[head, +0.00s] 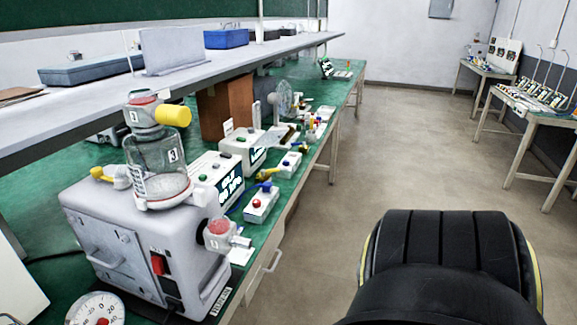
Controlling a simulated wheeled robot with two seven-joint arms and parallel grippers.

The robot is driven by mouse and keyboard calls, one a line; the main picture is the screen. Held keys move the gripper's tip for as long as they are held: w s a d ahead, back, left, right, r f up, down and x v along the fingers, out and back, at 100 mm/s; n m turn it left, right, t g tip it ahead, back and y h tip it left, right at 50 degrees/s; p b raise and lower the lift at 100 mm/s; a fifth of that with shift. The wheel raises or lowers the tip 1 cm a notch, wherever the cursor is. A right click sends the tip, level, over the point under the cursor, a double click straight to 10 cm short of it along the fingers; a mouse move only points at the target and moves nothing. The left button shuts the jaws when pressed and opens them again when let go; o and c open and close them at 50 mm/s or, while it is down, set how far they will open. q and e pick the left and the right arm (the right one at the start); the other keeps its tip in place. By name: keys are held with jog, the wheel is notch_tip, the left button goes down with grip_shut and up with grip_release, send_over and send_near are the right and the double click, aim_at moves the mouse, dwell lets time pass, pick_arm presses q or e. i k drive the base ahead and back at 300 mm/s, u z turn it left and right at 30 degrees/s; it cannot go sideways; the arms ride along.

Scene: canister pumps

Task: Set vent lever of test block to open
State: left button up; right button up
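No label reading test block is legible, so I cannot tell for sure which thing it is. A small white block with a red button (262,203) stands near the bench's front edge, with a blue lever-like part (263,186) at its top. The settings of these parts are too small to read. Neither of my grippers is in view.
A large grey pump unit (150,235) with a glass canister (157,170) stands at the near left. A round gauge (96,309) is in front. A grey shelf (180,85) overhangs the green bench (335,92). Open floor (400,150) lies right, with side tables beyond.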

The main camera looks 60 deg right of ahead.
aim_at(262, 171)
jog(key=z, duration=1.95)
jog(key=k, duration=1.2)
jog(key=z, duration=0.85)
jog(key=i, duration=3.25)
jog(key=u, duration=1.9)
jog(key=i, duration=0.65)
jog(key=u, duration=0.5)
